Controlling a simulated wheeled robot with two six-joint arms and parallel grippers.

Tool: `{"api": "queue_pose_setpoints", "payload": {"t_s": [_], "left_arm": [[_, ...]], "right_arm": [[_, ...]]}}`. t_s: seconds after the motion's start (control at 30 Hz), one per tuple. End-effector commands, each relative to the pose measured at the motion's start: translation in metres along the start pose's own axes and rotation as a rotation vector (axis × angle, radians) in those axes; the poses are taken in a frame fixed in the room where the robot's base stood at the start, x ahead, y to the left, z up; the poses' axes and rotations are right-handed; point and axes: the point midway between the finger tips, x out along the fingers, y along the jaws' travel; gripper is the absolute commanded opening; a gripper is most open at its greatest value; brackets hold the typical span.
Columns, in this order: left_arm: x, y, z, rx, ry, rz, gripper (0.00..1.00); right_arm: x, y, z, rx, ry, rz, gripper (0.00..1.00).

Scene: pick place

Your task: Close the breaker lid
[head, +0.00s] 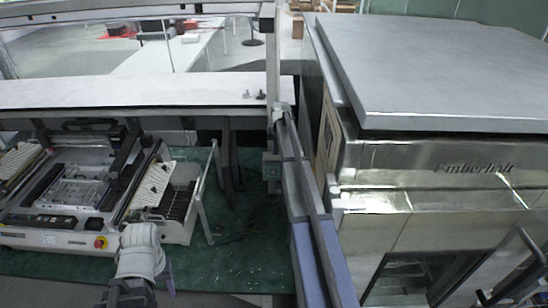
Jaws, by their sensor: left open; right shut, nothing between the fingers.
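No part stands out clearly as the breaker lid. A large steel machine (400,165) lettered "Emberhaft" fills the right side, with a flat grey top (440,65) overhanging its front. A dark opening (415,275) shows low on its front.
The white bench machine (40,238) has a red-and-yellow button (100,242) and an open white tray (178,228) at its right. A metal post and blue-grey rails (310,230) run between the two machines.

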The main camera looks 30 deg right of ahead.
Motion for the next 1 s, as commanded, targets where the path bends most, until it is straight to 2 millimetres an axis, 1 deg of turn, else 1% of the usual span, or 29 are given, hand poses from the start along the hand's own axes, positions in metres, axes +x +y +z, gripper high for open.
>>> {"api": "queue_pose_setpoints", "payload": {"t_s": [0.03, 0.27, 0.47, 0.67, 1.0], "left_arm": [[-0.002, 0.000, 0.000, -0.001, 0.000, 0.000, 0.51], [0.002, 0.000, 0.000, 0.000, 0.000, 0.000, 0.51], [0.014, 0.001, -0.001, 0.006, 0.000, -0.001, 0.51], [0.037, 0.003, -0.002, 0.020, 0.001, -0.002, 0.51], [0.084, 0.007, -0.006, 0.040, 0.003, -0.004, 0.51]], "right_arm": [[-0.002, 0.002, -0.003, 0.004, 0.002, 0.000, 0.00], [0.002, 0.003, -0.002, 0.005, 0.002, 0.000, 0.00], [0.015, 0.003, -0.002, 0.004, 0.002, 0.000, 0.00], [0.039, 0.003, -0.002, 0.004, 0.002, 0.000, 0.00], [0.088, 0.003, -0.002, 0.003, 0.002, 0.000, 0.00]]}}
